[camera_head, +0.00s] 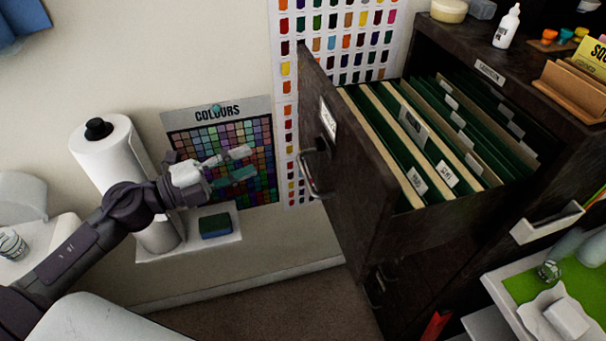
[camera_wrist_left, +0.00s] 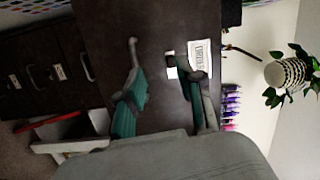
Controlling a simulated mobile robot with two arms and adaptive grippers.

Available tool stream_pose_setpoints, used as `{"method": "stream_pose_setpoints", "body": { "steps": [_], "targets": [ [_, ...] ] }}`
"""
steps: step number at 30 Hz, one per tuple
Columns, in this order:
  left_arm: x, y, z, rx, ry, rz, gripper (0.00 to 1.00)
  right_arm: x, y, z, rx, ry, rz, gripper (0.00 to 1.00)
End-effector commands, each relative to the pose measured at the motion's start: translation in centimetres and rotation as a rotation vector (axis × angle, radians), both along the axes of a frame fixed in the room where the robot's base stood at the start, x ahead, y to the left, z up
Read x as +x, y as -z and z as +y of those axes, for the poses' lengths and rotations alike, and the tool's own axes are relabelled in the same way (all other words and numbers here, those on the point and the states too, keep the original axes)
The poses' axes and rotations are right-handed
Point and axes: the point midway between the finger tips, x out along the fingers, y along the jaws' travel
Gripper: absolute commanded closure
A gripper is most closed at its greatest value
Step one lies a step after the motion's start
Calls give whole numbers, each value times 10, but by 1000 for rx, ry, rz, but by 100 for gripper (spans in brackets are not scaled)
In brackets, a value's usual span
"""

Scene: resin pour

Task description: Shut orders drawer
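The orders drawer (camera_head: 345,165) stands pulled out of the dark cabinet, full of green hanging folders and cream dividers. Its dark front carries a white label and a curved metal handle (camera_head: 309,172). In the left wrist view the drawer front (camera_wrist_left: 160,30) faces the camera, with the label (camera_wrist_left: 205,55) near the right finger and the handle (camera_wrist_left: 133,55) near the left finger. My left gripper (camera_head: 240,164) is left of the drawer front, apart from it in the head view. Its teal-padded fingers (camera_wrist_left: 168,88) are spread with nothing between them. My right gripper is out of view.
A paper towel roll (camera_head: 100,155) and a sponge (camera_head: 216,226) on a small shelf lie near my left arm. The cabinet top (camera_head: 455,40) holds a white bottle (camera_head: 507,26) and a wooden holder. A workbench with a green mat (camera_head: 522,287) is at lower right.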

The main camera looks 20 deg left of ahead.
Motion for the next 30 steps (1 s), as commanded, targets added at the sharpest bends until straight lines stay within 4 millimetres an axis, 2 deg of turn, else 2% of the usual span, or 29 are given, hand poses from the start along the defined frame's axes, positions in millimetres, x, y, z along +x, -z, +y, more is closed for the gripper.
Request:
{"method": "stream_pose_setpoints", "body": {
  "steps": [6, 10, 14, 30],
  "targets": [
    [-16, 16, 1, 216, 203, 32, 63, 2, 0, 1, 1, 1, -2, 40],
    [-19, 20, 1, 253, 239, 45, 63, 2, -1, 2, 3, 2, -2, 40],
    [-13, 21, -8, 252, 241, 44, 63, 2, -6, 5, 6, 2, -2, 40],
    [44, 40, -93, 248, 240, 43, 63, 2, -43, 8, 9, 4, -3, 40]
  ]
}}
